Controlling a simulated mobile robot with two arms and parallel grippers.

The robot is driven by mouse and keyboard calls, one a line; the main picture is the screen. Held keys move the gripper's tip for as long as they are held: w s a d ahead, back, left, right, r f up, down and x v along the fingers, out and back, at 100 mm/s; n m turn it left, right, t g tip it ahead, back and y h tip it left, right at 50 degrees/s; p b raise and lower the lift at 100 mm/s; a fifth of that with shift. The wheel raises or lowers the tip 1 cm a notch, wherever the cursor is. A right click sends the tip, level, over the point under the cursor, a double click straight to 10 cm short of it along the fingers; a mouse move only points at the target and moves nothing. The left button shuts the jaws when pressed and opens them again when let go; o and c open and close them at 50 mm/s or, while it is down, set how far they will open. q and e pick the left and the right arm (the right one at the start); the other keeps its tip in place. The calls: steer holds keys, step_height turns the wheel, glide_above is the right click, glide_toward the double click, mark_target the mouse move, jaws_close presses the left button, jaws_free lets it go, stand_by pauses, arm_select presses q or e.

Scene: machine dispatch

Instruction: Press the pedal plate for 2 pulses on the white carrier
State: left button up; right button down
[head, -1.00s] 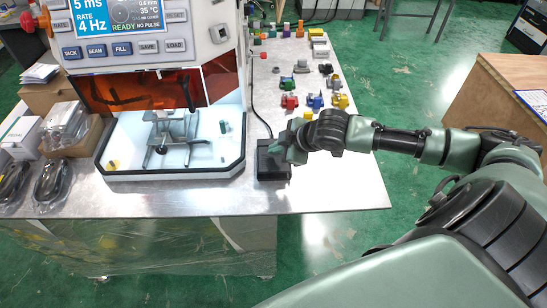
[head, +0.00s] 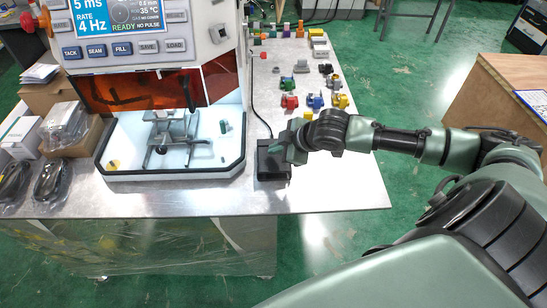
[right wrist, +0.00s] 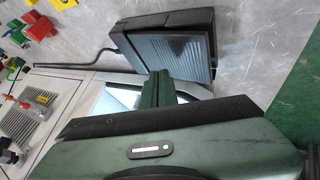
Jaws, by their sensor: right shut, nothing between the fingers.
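The pedal (head: 272,168) is a black box on the table, right of the machine's open chamber. Its ribbed plate (right wrist: 185,58) shows in the right wrist view. My right gripper (head: 296,152) is shut and empty, its green fingers (right wrist: 158,90) at the edge of the plate; I cannot tell whether they touch it. The machine's display (head: 122,18) reads 4 Hz and READY NO PULSE. A grey fixture (head: 172,135) stands in the white chamber; I cannot make out a white carrier there. My left gripper is out of view.
Several coloured parts, including a red one (head: 289,101) and a blue one (head: 315,101), stand on the table behind my right arm. A black cable (head: 256,105) runs back from the pedal. Boxes and bagged items (head: 65,125) lie left of the machine. The table's front right is clear.

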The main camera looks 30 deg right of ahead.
mark_target(276, 157)
steer(key=shift+f, duration=0.15)
steer(key=shift+f, duration=0.25)
steer(key=shift+s+a+f, duration=0.1)
steer(key=shift+s+f, duration=0.15)
steer(key=shift+f, duration=0.55)
stand_by(1.1)
steer(key=shift+w+r+p, duration=0.2)
steer(key=shift+r+p, duration=0.9)
steer(key=shift+p, duration=0.2)
steer(key=r+p, duration=0.1)
steer(key=p, duration=0.1)
steer(key=r+p, duration=0.1)
steer(key=r, duration=0.1)
steer(key=r+p, duration=0.2)
steer(key=shift+w+d+r+p, duration=0.1)
steer(key=shift+w+d+p, duration=0.15)
steer(key=shift+p, duration=0.05)
